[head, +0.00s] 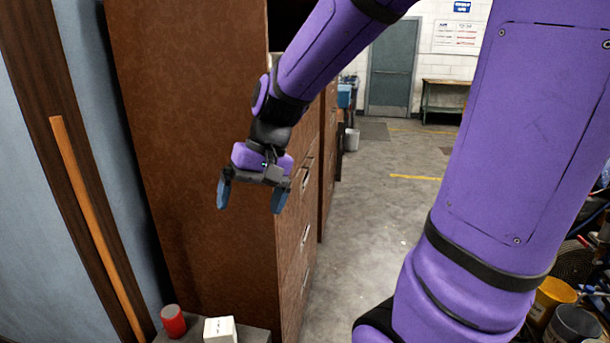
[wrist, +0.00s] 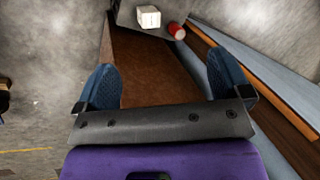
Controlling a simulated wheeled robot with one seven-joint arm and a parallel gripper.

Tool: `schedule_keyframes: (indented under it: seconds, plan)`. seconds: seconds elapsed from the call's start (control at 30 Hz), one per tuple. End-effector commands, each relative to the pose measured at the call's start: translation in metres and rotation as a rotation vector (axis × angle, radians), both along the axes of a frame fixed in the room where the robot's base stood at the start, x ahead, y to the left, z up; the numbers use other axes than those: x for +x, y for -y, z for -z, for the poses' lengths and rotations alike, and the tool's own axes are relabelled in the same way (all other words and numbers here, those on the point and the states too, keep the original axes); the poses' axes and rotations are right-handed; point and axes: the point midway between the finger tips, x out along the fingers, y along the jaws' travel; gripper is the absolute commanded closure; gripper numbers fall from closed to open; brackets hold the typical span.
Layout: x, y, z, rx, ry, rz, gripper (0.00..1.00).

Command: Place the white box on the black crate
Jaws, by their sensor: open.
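The white box (head: 220,330) stands on a grey surface at the bottom of the head view, with a red can to its left. In the wrist view the white box (wrist: 149,16) is at the top, beyond the fingertips. My gripper (head: 250,198) is open and empty, in front of the brown cabinet and well above the box. Its two blue fingers (wrist: 163,85) are spread wide in the wrist view, with nothing between them. I cannot make out a black crate in either view.
The red can (head: 173,321) is close to the box. A tall brown cabinet (head: 190,150) stands behind my gripper. An orange strip (head: 95,220) leans at the left wall. Open concrete floor (head: 365,230) lies to the right; buckets (head: 555,295) are at the far right.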

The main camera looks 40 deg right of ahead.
Motion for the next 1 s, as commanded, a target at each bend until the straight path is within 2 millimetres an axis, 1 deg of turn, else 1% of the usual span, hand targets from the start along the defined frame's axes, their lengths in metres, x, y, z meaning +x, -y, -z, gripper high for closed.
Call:
schedule_keyframes:
  seconds: [0.03, 0.2, 0.4, 0.5, 0.6, 0.7, 1.0]
  plan:
    - [-0.011, -0.001, -0.011, -0.034, 0.039, -0.026, 0.05]
    - [-0.045, 0.002, -0.038, -0.153, 0.151, -0.101, 0.05]
    - [-0.084, 0.01, -0.062, -0.284, 0.287, -0.172, 0.05]
    - [-0.099, 0.014, -0.071, -0.336, 0.344, -0.195, 0.05]
    - [-0.11, 0.017, -0.076, -0.373, 0.384, -0.21, 0.05]
    - [-0.116, 0.02, -0.078, -0.394, 0.407, -0.217, 0.05]
    - [-0.118, 0.021, -0.079, -0.403, 0.415, -0.221, 0.05]
